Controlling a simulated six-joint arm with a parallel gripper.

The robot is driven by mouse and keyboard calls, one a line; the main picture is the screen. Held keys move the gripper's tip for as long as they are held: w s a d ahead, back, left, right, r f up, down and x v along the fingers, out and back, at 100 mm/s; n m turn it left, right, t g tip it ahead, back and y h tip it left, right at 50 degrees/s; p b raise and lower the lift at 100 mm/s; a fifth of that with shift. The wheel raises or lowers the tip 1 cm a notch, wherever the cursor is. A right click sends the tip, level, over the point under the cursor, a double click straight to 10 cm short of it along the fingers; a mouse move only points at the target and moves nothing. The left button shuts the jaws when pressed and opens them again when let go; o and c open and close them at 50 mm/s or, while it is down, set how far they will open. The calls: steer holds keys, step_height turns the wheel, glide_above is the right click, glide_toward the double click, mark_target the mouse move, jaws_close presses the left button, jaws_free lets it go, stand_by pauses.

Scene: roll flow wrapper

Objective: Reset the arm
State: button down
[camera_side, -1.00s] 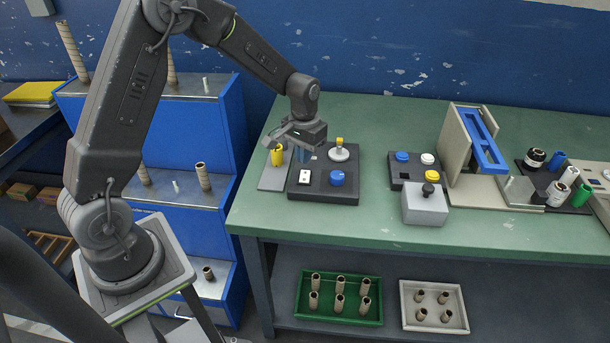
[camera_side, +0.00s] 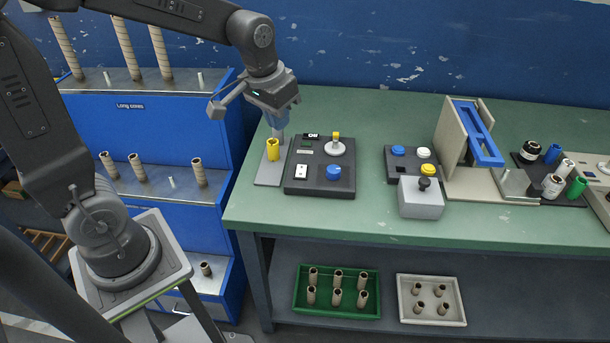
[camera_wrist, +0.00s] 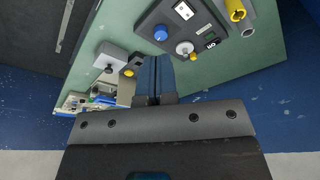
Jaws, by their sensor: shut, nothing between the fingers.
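My gripper (camera_side: 281,124) is above the left back part of the green bench (camera_side: 350,115) in the side view, near a yellow cylinder on a grey plate (camera_side: 270,172). Its blue fingers are together with nothing between them. The wrist view shows the shut fingers (camera_wrist: 154,98) in the middle, pointing out over the bench. The yellow cylinder (camera_side: 273,157) stands left of a dark control panel (camera_side: 308,181) with a blue knob (camera_side: 334,172). My gripper appears clear of them.
A second button panel (camera_side: 396,162), a grey box with a black knob (camera_side: 421,204) and a beige stand with a blue frame (camera_side: 478,140) stand to the right. Blue racks with cardboard cores (camera_side: 136,166) are at left. A green tray (camera_side: 337,308) and white tray (camera_side: 433,318) sit below.

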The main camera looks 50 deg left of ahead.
steer(key=s+d+r+t, duration=0.1)
steer(key=s+d+r, duration=0.1)
steer(key=s, duration=0.5)
steer(key=s+d+r+m+t, duration=0.1)
steer(key=s+r+t, duration=0.1)
steer(key=s, duration=0.5)
steer(key=shift+d+r+m, duration=0.25)
steer(key=shift+d+m, duration=0.05)
steer(key=shift+d, duration=0.1)
